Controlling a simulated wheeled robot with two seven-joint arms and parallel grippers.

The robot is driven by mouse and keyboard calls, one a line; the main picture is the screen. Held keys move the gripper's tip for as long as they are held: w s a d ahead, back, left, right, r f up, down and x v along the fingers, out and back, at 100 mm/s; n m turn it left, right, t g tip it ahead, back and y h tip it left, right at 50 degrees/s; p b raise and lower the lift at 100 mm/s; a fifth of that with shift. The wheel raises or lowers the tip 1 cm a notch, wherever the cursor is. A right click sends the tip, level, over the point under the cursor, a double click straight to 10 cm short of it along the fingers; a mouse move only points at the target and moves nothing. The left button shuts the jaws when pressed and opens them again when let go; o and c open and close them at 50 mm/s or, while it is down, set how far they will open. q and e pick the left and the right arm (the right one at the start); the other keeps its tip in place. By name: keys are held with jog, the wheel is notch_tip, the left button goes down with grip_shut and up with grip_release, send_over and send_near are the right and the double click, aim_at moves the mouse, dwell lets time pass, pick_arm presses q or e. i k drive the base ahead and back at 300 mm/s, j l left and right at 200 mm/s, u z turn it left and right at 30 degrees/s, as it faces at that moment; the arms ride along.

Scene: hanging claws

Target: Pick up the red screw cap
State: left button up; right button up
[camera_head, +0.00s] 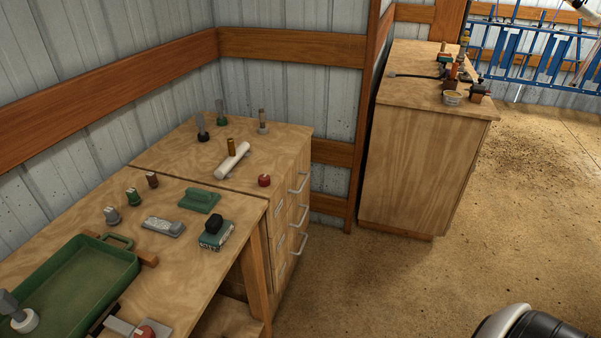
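A small red cap-like piece (264,180) sits on the wooden drawer cabinet (283,142), near its front right edge. It is right of a white tube (232,160) and stands clear of other things. A second red round piece (148,332) is at the bottom edge of the view, beside a flat grey-white part on the nearer bench; it is partly cut off. I cannot tell for certain which of the two is the screw cap. Neither of my grippers is in view.
The nearer wooden bench (170,262) holds a green tray (70,285), a green block (200,200) and several small parts. Upright dark and green pieces stand at the cabinet's back. Another cabinet (415,160) stands farther right. The floor (400,275) between is open.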

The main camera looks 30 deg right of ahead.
aim_at(264, 179)
jog(key=z, duration=0.85)
jog(key=i+l, duration=0.1)
jog(key=i, duration=0.15)
jog(key=k+l+z, duration=0.05)
